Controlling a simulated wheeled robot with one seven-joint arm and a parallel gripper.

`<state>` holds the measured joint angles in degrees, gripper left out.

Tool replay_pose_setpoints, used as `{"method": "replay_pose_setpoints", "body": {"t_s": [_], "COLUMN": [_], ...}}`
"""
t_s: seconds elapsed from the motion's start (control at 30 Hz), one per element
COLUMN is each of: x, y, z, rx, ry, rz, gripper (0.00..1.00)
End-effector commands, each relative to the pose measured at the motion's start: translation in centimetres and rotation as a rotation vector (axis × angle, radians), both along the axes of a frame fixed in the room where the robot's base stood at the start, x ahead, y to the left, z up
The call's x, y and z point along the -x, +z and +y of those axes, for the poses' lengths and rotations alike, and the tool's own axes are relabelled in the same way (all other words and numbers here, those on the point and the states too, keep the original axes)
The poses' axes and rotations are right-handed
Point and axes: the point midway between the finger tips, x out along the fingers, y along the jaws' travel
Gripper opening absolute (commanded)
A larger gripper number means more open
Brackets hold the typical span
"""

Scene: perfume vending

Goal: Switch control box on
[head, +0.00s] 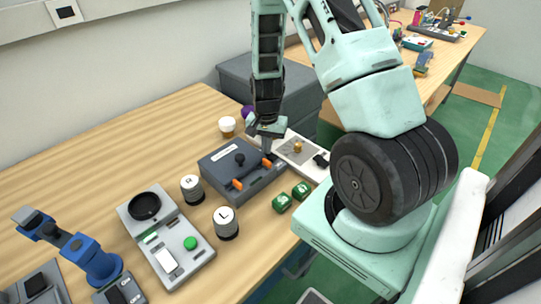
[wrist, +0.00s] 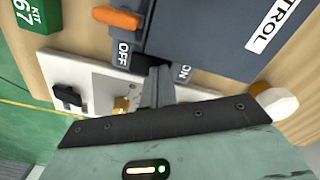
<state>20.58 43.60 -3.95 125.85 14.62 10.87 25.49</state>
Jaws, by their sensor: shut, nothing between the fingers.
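The dark grey control box (head: 240,165) stands on the wooden table, with a black joystick and two orange handles on top. In the wrist view the control box (wrist: 215,35) shows part of a CONTROL label, one orange handle and a side with OFF and ON marks. The OFF mark (wrist: 123,55) is clear; the ON mark (wrist: 185,72) is partly covered. My gripper (wrist: 160,72) is shut and empty, its tips at the side between the two marks. I cannot tell whether they touch the switch, or its position. In the head view my gripper (head: 267,148) is at the box's far right edge.
A white panel (head: 305,155) with brass and black knobs lies right of the box. Round R (head: 191,188) and L (head: 226,222) cans, green cubes (head: 282,203) and a grey device (head: 165,240) are nearer. An orange-and-white jar (head: 227,126) stands behind.

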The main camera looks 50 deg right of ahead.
Motion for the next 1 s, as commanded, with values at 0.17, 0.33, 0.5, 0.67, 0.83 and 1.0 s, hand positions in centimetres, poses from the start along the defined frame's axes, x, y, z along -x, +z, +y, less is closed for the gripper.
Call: {"method": "replay_pose_setpoints", "body": {"t_s": [0.17,0.33,0.5,0.67,0.83,1.0], "x": [0.1,0.1,0.1,0.0,0.0,0.1], "y": [0.6,2.0,3.3,4.6,5.8,6.9], "z": [0.0,0.0,0.0,0.0,0.0,0.0], "rx": [-0.001,-0.001,0.000,0.000,0.000,0.000], "ry": [0.000,0.000,0.000,0.000,0.000,0.000], "rz": [0.003,0.003,0.001,0.001,0.001,0.001], "gripper": [0.00,0.00,0.00,0.00,0.00,0.00]}}
